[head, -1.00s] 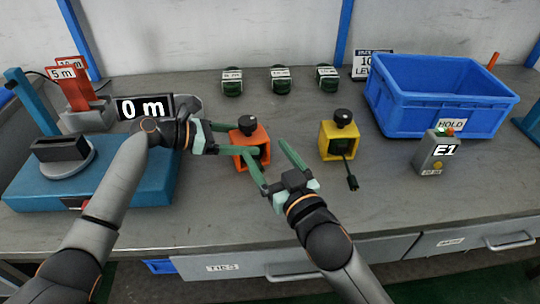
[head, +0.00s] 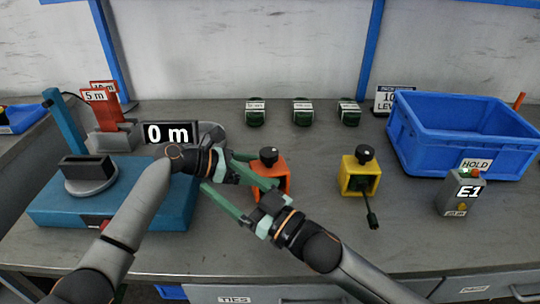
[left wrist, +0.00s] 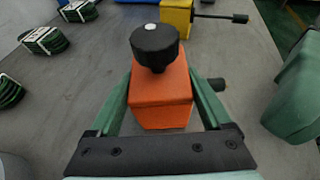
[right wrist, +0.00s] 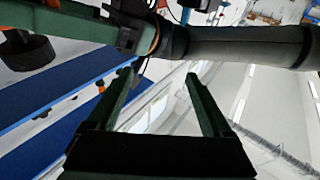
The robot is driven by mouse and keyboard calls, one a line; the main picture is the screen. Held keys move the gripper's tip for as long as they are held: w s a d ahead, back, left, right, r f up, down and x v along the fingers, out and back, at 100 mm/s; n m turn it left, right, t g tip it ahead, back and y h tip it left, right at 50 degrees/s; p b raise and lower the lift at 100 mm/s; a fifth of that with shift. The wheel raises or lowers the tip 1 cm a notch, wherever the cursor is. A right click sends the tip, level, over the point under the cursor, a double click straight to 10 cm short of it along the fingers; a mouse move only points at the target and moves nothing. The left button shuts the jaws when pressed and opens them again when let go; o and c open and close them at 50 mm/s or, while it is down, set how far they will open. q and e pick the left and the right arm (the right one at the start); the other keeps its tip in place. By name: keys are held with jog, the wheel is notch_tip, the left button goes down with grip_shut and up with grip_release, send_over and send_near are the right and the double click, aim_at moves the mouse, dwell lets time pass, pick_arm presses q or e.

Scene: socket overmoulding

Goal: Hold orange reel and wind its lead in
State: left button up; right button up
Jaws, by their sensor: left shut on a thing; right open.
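The orange reel (head: 273,180), a box with a black knob (head: 268,155) on top, stands on the bench. My left gripper (left wrist: 163,82) is shut on its sides, and the knob stands clear above the fingers in the left wrist view. A short dark piece (left wrist: 217,84) shows at the reel's right side there; I cannot tell if it is the lead's end. The lead is otherwise hidden. My right gripper (head: 220,173) is open and empty, its fingers crossing in front of the reel and left wrist. Its open fingers (right wrist: 160,85) also show in the right wrist view.
A yellow reel (head: 358,178) with its lead hanging out stands to the right. Behind are several green coils (head: 302,113). A blue bin (head: 465,135) and a grey E1 box (head: 461,195) are at right. A blue machine (head: 125,210) and a "0 m" display (head: 168,133) are left.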

aim_at(269, 152)
pick_arm(q)
jog(key=shift+r, duration=0.1)
pick_arm(e)
jog(key=w+d+n+g, duration=0.1)
jog(key=w+d+g, duration=0.1)
jog(key=w+d+n+g+y, duration=0.1)
jog(key=w+d+g, duration=0.1)
jog(key=d+g, duration=0.1)
jog(key=w+d+n+g+y, duration=0.1)
jog(key=w+d+g, duration=0.1)
jog(key=shift+d+r+n+g, duration=0.2)
jog(key=shift+d+n+g, duration=0.1)
jog(key=shift+d+n, duration=0.1)
jog(key=w+d+f+h, duration=0.1)
jog(key=w+d+f, duration=0.2)
jog(key=d, duration=0.4)
jog(key=x, duration=0.7)
jog(key=shift+w+a, duration=0.15)
jog(key=shift+w, duration=0.15)
jog(key=shift+c, duration=0.2)
grip_shut()
